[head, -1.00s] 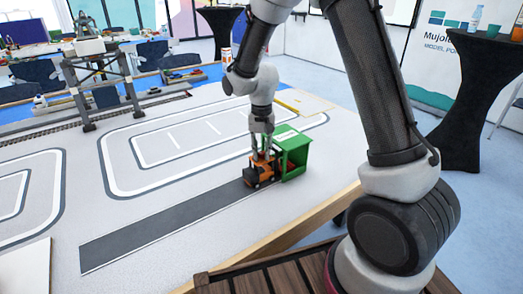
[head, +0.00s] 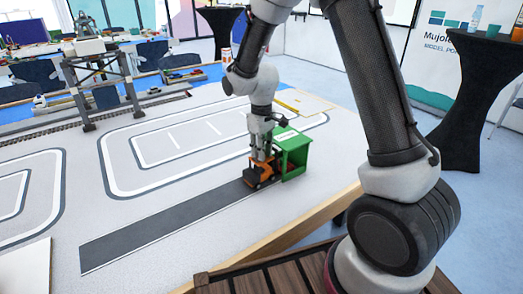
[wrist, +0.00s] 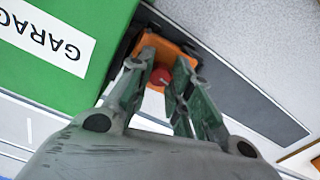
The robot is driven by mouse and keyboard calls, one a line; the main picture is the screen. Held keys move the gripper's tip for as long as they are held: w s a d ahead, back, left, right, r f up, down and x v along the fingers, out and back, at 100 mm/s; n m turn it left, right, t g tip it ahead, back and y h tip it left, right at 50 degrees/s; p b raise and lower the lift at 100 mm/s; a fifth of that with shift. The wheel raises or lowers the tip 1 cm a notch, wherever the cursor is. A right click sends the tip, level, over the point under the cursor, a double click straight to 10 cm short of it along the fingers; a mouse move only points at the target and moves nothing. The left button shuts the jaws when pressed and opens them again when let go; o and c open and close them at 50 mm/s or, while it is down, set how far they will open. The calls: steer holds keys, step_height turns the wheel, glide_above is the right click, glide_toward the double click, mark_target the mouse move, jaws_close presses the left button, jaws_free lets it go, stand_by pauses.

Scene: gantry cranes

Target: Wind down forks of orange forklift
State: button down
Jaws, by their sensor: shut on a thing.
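The orange forklift (head: 259,174) stands at the mouth of the green garage (head: 294,150), at the end of the dark strip of road. In the wrist view the orange forklift (wrist: 178,48) lies under my gripper, with a round red knob (wrist: 160,77) on its top between my fingers. My gripper (head: 262,154) points straight down over the forklift. In the wrist view my gripper (wrist: 163,84) is closed in around the red knob. The forks are hidden from both views.
The garage's green roof (wrist: 60,90) is close beside my gripper. The dark road strip (head: 150,232) is clear to the left. A grey gantry crane (head: 100,80) stands at the back left. The wooden table edge (head: 300,220) runs along the front.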

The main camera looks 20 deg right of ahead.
steer(key=shift+n, duration=0.5)
stand_by(1.0)
stand_by(0.3)
steer(key=c, duration=1.3)
jaws_free()
step_height(320, 180, up, 12)
steer(key=shift+r, duration=0.1)
